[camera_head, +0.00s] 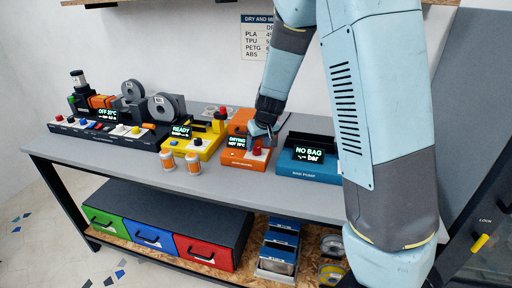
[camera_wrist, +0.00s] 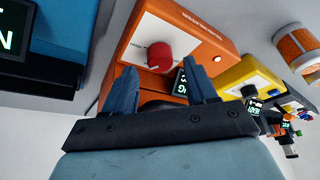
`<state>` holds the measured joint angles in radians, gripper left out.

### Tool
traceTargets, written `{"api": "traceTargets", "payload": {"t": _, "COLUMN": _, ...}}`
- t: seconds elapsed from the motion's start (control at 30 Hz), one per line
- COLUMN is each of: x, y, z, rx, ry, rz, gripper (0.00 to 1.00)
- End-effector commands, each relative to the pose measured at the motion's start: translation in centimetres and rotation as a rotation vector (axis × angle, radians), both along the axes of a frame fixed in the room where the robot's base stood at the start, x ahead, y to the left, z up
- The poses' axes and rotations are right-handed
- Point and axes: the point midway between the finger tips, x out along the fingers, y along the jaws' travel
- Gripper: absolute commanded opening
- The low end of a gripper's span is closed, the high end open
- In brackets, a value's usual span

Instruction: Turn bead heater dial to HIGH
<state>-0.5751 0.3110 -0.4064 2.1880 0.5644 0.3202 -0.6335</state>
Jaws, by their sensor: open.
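The bead heater appears to be the orange unit (camera_head: 232,155) in the middle of the bench, with a lit display (camera_head: 237,142) that seems to read DRYING. Its red dial (camera_head: 257,151) sits on a white panel. In the wrist view the orange unit (camera_wrist: 217,37) is tilted and close, and the red dial (camera_wrist: 146,55) stands just beyond my fingertips. My gripper (camera_wrist: 163,82) is open and empty, its two dark fingers spread. The dial's setting is too small to read.
A blue pump unit (camera_head: 308,168) showing NO BAG stands right of the heater. A yellow unit (camera_head: 205,146) showing READY stands left, with two orange-and-white jars (camera_head: 193,163) in front. A black multi-switch unit (camera_head: 88,129) is at far left. Bare bench (camera_head: 120,165) lies in front.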

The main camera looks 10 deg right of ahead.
Motion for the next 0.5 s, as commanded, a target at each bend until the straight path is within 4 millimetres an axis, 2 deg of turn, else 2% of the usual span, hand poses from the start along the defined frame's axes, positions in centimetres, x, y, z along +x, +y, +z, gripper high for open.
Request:
{"api": "traceTargets", "payload": {"t": 0.2, "x": 0.7, "y": 0.2, "z": -1.8, "rx": 0.000, "ry": 0.001, "rz": -0.001, "gripper": 0.57}}
{"api": "traceTargets", "payload": {"t": 0.5, "x": 0.9, "y": 0.3, "z": -2.1, "rx": 0.000, "ry": -0.001, "rz": 0.001, "gripper": 0.57}}
